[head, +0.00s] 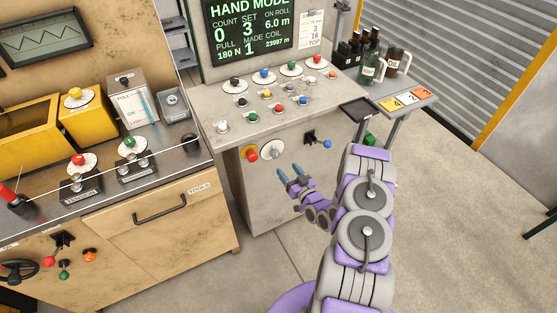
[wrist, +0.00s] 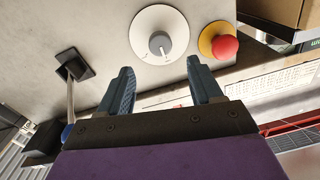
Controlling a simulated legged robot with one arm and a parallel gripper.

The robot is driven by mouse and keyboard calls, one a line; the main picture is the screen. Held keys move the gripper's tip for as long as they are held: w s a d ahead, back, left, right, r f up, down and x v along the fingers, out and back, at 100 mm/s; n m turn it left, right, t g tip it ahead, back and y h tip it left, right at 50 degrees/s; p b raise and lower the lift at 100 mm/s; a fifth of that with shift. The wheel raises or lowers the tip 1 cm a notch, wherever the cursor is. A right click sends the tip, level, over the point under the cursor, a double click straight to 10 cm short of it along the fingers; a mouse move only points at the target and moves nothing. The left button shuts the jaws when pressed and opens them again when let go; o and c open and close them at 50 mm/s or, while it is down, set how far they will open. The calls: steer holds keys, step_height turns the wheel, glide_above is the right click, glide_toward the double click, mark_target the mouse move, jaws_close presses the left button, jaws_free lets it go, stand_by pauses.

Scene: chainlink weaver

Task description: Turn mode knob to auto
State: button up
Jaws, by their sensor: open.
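The mode knob looks to be the grey knob (wrist: 159,43) on a round white dial on the console's front. In the wrist view it sits just beyond the gap between my fingers, with a pale pointer line on it; the dial's lettering is too small to read. In the head view the dial (head: 273,150) shows left of and above my gripper (head: 290,171). My gripper also shows in the wrist view (wrist: 161,78), open and empty, with a finger on each side below the knob. I see no contact with the knob. The screen (head: 249,27) reads HAND MODE.
A red button on a yellow base (head: 251,154) sits close beside the dial. A black-based lever with a blue ball (head: 318,138) sits on the dial's other side. Several coloured knobs cover the console top (head: 218,98). A wooden workbench (head: 160,248) stands left; floor is clear right.

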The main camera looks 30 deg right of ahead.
mark_target(277, 156)
steer(key=w, duration=0.2)
steer(key=w+b, duration=0.1)
steer(key=w, duration=0.1)
steer(key=w+a, duration=0.1)
steer(key=w, duration=0.2)
steer(key=shift+w+f, duration=0.1)
steer(key=shift+f, duration=0.05)
steer(key=shift+w+d, duration=0.15)
steer(key=shift+w, duration=0.2)
steer(key=shift+d, duration=0.15)
steer(key=shift+c, duration=0.8)
steer(key=c, duration=0.9)
